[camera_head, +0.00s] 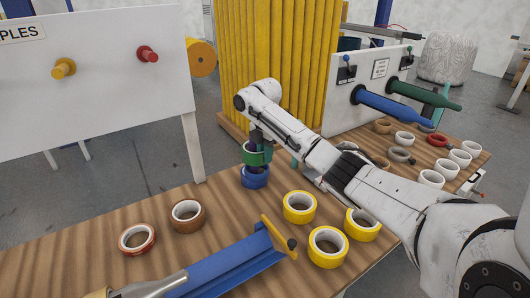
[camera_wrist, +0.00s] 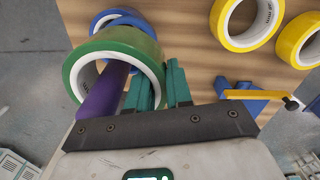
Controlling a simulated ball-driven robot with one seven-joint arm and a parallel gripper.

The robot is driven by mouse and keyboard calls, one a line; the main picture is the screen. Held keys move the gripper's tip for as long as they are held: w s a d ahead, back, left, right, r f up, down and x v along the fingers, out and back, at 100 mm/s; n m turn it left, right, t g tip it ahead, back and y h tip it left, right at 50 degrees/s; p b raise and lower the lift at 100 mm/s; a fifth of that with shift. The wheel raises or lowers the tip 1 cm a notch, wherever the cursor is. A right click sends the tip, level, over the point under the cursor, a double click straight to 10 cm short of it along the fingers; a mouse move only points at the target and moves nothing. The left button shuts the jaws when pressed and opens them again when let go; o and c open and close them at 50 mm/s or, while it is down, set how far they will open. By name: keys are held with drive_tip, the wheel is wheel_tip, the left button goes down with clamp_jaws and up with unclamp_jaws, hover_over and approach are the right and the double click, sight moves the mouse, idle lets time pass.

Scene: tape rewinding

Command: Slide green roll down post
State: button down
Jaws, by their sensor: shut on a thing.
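The green roll (camera_head: 258,154) is around the purple post (camera_wrist: 104,94), just above a blue roll (camera_head: 255,178) that rests low at the tabletop. In the wrist view the green roll (camera_wrist: 126,40) is large, with the post coming out through its hole. The blue roll (camera_wrist: 118,18) shows partly behind it. My gripper (camera_head: 258,138) reaches down from above; its teal fingers (camera_wrist: 162,86) are shut on the wall of the green roll. The post's lower part is hidden by the rolls. Any gap between the two rolls is small and hard to judge.
On the wooden table (camera_head: 215,255), several yellow rolls (camera_head: 299,207) stand to the right and two brown-red rolls (camera_head: 188,215) to the left. A blue dispenser (camera_head: 225,270) with a yellow bar lies in front. A white board (camera_head: 95,100) stands behind at left.

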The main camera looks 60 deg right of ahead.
drive_tip(key=c, duration=0.9)
unclamp_jaws()
drive_tip(key=shift+c, duration=0.2)
wheel_tip(320, 180, up, 11)
drive_tip(key=shift+f+p, duration=0.1)
drive_tip(key=shift+p, duration=0.6)
